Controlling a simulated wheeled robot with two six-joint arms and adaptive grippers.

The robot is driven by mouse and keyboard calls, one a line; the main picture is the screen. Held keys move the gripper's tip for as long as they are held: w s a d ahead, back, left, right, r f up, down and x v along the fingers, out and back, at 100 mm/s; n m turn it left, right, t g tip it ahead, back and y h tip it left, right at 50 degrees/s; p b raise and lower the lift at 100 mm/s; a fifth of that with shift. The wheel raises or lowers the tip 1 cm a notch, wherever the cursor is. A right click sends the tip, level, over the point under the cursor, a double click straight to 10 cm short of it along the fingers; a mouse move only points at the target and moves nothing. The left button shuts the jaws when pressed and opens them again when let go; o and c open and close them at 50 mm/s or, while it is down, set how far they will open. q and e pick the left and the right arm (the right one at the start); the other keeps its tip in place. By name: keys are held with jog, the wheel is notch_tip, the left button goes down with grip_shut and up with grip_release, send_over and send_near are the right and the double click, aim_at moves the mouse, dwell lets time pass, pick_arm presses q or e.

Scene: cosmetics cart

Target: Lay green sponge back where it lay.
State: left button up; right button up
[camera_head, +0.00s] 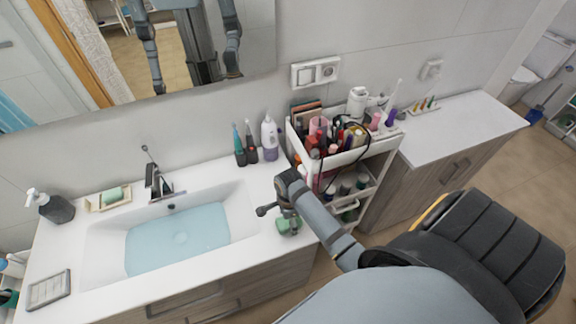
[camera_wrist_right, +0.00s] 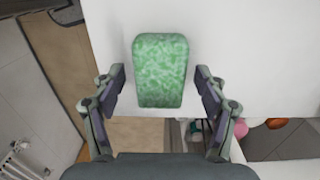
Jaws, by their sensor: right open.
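The green sponge (camera_wrist_right: 160,66) is a speckled, rounded block between the two fingers of my right gripper (camera_wrist_right: 160,82) in the right wrist view. The fingers are open, with a gap on each side of the sponge. In the head view the green sponge (camera_head: 282,227) shows low on the white counter's (camera_head: 258,190) right end, partly covered by my right gripper (camera_head: 289,221). The sponge appears to rest on the counter near its front edge. I cannot tell the exact height of the fingers over it. My left gripper is not directly in view.
A sink (camera_head: 180,238) with water fills the counter's middle. Bottles (camera_head: 269,138) stand at the back. A white cart (camera_head: 345,158) full of cosmetics is close on the right.

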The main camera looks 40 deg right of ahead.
notch_tip(320, 180, up, 9)
jog(key=shift+r+b, duration=0.1)
jog(key=shift+b, duration=0.95)
pick_arm(q)
jog(key=shift+w+d+f+p, duration=0.2)
jog(key=shift+d+p, duration=0.15)
jog(key=shift+p, duration=0.6)
pick_arm(e)
notch_tip(320, 180, up, 3)
jog(key=shift+s+f, duration=0.1)
jog(key=shift+f, duration=0.15)
